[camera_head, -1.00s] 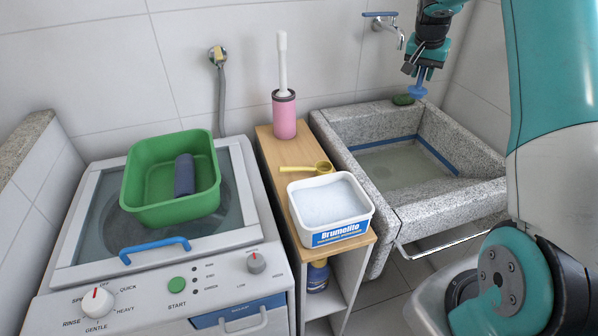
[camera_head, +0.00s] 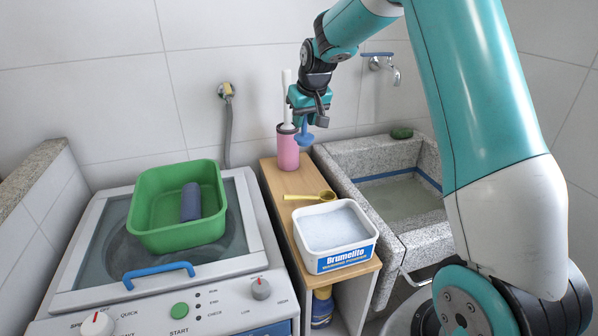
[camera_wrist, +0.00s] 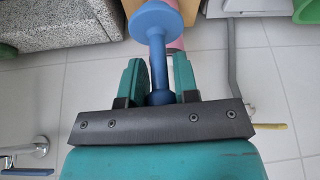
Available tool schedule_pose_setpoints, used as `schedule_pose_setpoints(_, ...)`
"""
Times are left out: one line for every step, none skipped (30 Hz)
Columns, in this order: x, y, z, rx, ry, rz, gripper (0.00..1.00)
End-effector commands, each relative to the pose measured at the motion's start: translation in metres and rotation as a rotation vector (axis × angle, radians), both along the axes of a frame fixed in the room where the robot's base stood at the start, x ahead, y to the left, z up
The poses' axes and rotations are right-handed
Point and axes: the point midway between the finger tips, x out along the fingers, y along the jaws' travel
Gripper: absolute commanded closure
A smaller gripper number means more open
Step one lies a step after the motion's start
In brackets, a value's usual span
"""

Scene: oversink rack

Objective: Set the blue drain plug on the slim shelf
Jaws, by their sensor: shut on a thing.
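My gripper (camera_head: 309,108) is shut on the blue drain plug (camera_head: 304,138), which hangs below the fingers. In the wrist view the plug (camera_wrist: 155,22) sticks out from between the two teal fingers (camera_wrist: 160,85), its round disc at the far end. The slim shelf (camera_head: 287,182) is the narrow wooden unit between the washing machine and the stone sink. The plug appears in front of the pink brush holder in the head view; its exact height over the shelf top is hard to tell.
On the shelf stand a pink brush holder (camera_head: 287,150), a yellow scoop (camera_head: 312,197) and a white Brumelito tub (camera_head: 335,238). Bare wood shows at the shelf's back left. A green basin (camera_head: 160,236) sits on the washing machine; a green item (camera_head: 401,132) lies on the sink rim.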

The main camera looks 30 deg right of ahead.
Motion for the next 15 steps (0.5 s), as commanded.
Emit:
schedule_pose_setpoints(-0.001,0.0,-0.015,0.002,0.006,0.0,0.96)
schedule_pose_setpoints(-0.001,0.001,-0.023,0.001,0.005,0.0,0.96)
schedule_pose_setpoints(0.0,0.0,-0.035,0.002,0.006,0.0,0.96)
schedule_pose_setpoints(0.0,0.0,-0.043,0.001,0.005,0.0,0.96)
schedule_pose_setpoints(-0.001,0.001,-0.05,0.001,0.005,0.0,0.96)
schedule_pose_setpoints(0.0,0.001,-0.06,0.001,0.004,0.0,0.96)
schedule_pose_setpoints(0.0,0.001,-0.066,0.001,0.004,-0.001,0.96)
schedule_pose_setpoints(0.0,0.001,-0.071,0.001,0.003,-0.001,0.96)
schedule_pose_setpoints(0.0,0.001,-0.077,0.001,0.001,-0.001,0.96)
schedule_pose_setpoints(0.0,0.001,-0.081,0.001,0.001,-0.001,0.96)
schedule_pose_setpoints(0.0,0.0,-0.084,0.0,0.001,0.0,0.96)
schedule_pose_setpoints(0.001,0.0,-0.087,0.0,-0.001,0.0,0.96)
schedule_pose_setpoints(0.001,0.0,-0.089,0.0,-0.001,0.0,0.96)
schedule_pose_setpoints(0.001,0.0,-0.091,0.0,-0.001,0.0,0.96)
schedule_pose_setpoints(0.0,0.001,-0.096,0.0,0.001,0.0,0.96)
